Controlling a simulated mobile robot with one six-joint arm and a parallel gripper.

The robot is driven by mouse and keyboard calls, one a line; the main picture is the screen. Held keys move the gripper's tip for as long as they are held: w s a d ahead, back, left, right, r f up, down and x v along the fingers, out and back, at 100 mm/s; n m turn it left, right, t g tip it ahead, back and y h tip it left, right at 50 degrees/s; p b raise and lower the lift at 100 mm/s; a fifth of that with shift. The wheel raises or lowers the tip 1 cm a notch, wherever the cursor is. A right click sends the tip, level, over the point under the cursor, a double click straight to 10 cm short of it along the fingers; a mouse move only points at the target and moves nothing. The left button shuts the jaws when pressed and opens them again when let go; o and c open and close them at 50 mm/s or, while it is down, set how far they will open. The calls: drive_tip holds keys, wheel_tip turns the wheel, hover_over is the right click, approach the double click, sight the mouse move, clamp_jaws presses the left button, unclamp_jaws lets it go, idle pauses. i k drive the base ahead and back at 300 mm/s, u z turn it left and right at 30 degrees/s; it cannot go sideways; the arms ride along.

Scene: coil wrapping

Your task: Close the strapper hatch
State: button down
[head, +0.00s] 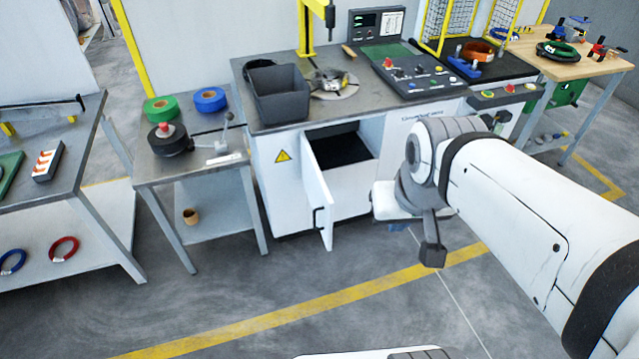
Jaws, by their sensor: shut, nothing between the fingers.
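The strapper hatch (314,190) is a white door on the front of the white strapper cabinet (278,195). It stands open, swung outward, with a dark handle (317,219) near its free edge. The dark cabinet opening (345,146) shows to the right of the door. My gripper (433,256) is the dark end of my arm, in front of the cabinet and to the right of the hatch, apart from it. It is shut and empty. My arm hides part of the cabinet's right side.
A side table (190,168) with tape rolls stands left of the hatch. A grey bin (278,94) sits on the strapper top. A workbench (70,170) is at the far left and a wooden table (590,64) at the far right. The floor before the hatch is clear.

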sight(321, 202)
drive_tip(key=u, duration=0.05)
drive_tip(key=i, duration=1)
drive_tip(key=z, duration=0.05)
